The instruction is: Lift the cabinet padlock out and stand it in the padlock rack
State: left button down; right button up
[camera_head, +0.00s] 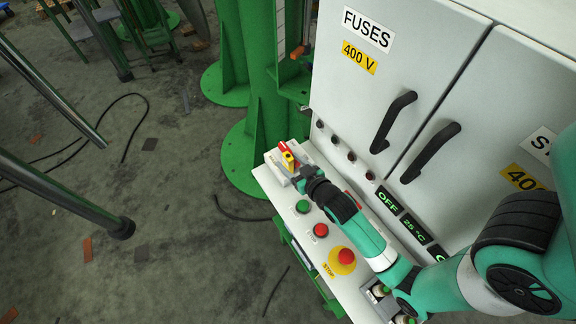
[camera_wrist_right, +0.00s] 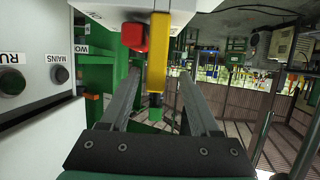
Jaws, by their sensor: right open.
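My right gripper (camera_head: 300,172) is over the far left end of the cabinet's front ledge. In the right wrist view its two fingers (camera_wrist_right: 158,74) are apart, with a gap on each side of an upright yellow piece (camera_wrist_right: 158,45). The red block (camera_head: 283,146) and yellow piece (camera_head: 288,158) also show at a pale grey housing (camera_head: 277,163) in the head view. I cannot tell which of them is the padlock. No padlock rack is clearly identifiable. My left gripper is not in view.
The cabinet (camera_head: 355,85) with black door handles rises behind the ledge. A green button (camera_head: 302,207), a red button (camera_head: 320,230) and a red emergency stop (camera_head: 345,256) line the ledge. Green columns (camera_head: 264,70) stand beyond its left end. Open floor (camera_head: 180,220) lies left.

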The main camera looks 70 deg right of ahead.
aim_at(283, 154)
jog(key=b+x, duration=0.1)
jog(key=x, duration=0.1)
jog(key=b+x, duration=0.1)
jog(key=x, duration=0.2)
jog(key=shift+d+r, duration=0.1)
jog(key=shift+d, duration=0.25)
jog(key=shift+s+a, duration=0.1)
grip_shut()
